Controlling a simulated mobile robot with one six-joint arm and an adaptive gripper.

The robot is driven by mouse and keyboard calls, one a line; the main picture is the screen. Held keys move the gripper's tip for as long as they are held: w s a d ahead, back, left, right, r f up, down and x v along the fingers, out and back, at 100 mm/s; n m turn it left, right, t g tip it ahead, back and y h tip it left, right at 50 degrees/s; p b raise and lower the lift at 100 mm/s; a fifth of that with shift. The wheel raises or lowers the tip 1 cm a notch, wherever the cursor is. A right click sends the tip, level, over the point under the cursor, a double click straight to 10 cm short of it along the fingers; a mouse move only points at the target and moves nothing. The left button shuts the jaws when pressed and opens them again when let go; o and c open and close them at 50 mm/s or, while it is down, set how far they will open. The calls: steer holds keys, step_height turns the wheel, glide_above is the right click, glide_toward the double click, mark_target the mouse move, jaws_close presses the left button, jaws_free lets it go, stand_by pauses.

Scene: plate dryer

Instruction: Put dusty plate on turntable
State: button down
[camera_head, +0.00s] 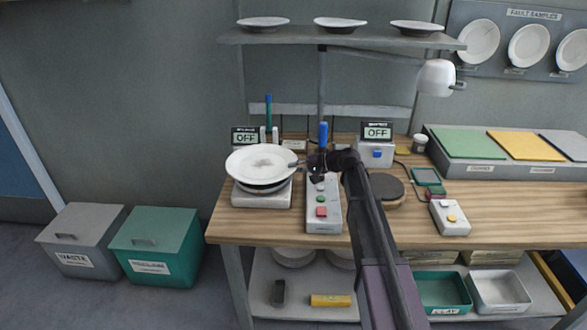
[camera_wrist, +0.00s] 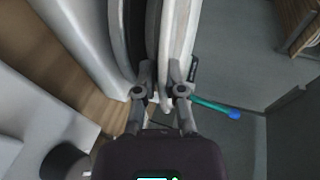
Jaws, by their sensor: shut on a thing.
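The dusty plate (camera_head: 264,160) is white, with a grey-brown smudge in its middle. My gripper (camera_head: 303,166) is shut on its right rim in the head view. The plate is roughly level, over a round platter (camera_head: 262,187) on a white base (camera_head: 250,197), which looks like the turntable. The plate covers most of the platter, and I cannot tell whether they touch. In the wrist view, the gripper fingers (camera_wrist: 160,92) are closed around the plate's pale rim (camera_wrist: 178,45), seen edge-on. A dark disc edge (camera_wrist: 151,35) runs beside it.
A button box (camera_head: 323,208) stands close to the right of the base. A blue-capped bottle (camera_head: 323,135) and an OFF display (camera_head: 245,137) stand behind. A dark round pad (camera_head: 383,189) lies beyond my arm. A shelf (camera_head: 300,36) with plates hangs above. Bins (camera_head: 157,247) stand left.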

steer(key=c, duration=0.7)
jaws_free()
steer(key=shift+c, duration=0.2)
steer(key=shift+r, duration=0.1)
steer(key=p+v, duration=0.4)
steer(key=v, duration=0.8)
